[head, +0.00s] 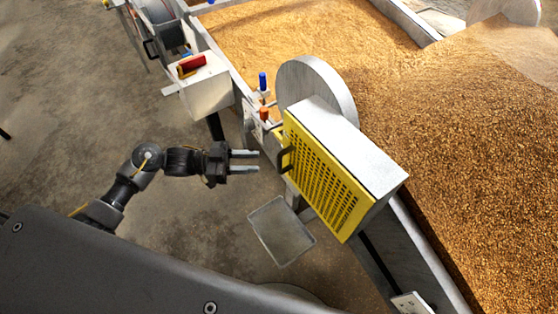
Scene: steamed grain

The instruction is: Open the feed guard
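The feed guard (325,185) is a yellow perforated panel on the front of a pale box-shaped housing (352,148). It looks closed against the housing. A dark handle (285,159) sticks out at its left edge. My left gripper (257,161) is open and empty, its two fingers pointing right toward the handle. The fingertips are just left of the handle, with a small gap in the picture; I cannot tell the depth between them. My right gripper is not in view.
A large bed of grain (480,150) fills the right side behind a metal wall. A grey tray (282,231) lies on the floor below the guard. Blue (262,81) and orange knobs sit above the guard.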

